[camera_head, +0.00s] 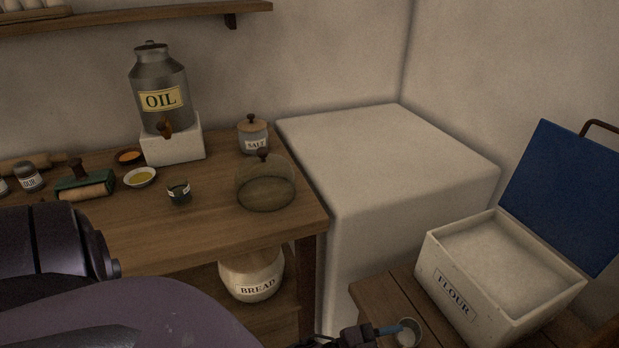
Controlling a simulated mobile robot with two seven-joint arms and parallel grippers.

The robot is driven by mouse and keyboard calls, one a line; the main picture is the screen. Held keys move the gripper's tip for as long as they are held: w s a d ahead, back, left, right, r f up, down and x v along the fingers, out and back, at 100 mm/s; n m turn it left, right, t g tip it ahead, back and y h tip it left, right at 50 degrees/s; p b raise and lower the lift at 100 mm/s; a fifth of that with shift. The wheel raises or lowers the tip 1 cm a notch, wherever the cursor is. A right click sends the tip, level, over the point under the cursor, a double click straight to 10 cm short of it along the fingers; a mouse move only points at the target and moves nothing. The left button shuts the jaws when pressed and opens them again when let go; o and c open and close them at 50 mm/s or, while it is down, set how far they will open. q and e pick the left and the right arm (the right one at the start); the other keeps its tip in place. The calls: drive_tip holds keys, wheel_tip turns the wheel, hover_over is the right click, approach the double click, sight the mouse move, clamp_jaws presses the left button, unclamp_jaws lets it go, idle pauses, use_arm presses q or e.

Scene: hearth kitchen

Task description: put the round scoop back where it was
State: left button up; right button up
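The round scoop (409,328) has a blue handle and a round metal bowl with something pale in it. It is at the bottom edge, in front of the flour box, over or on the small wooden table; I cannot tell if it touches the wood. My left gripper (370,335) points right and is shut on the blue handle. The flour box (446,290) is white, labelled FLOUR, full of pale flour, with its blue lid (565,195) standing open. My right gripper is not in view.
The wooden counter (225,226) at left holds an oil urn (160,80) on a white block, a salt jar (253,138), a glass dome (265,185), small bowls and a green roller tool (84,183). A bread crock (252,274) is below. A white block (385,150) stands between counter and table.

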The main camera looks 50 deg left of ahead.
use_arm(q)
drive_tip(key=s+a+f+n+g+y, duration=0.2)
drive_tip(key=s+a+f+n+y, duration=0.2)
drive_tip(key=s+a, duration=0.2)
drive_tip(key=s+a+f+n+g+y, duration=0.3)
drive_tip(key=s+a+f+n+y, duration=0.1)
drive_tip(key=s, duration=0.4)
drive_tip(key=shift+s+a+f+n+y, duration=0.2)
drive_tip(key=shift+a+n+y, duration=0.25)
drive_tip(key=shift+a, duration=0.5)
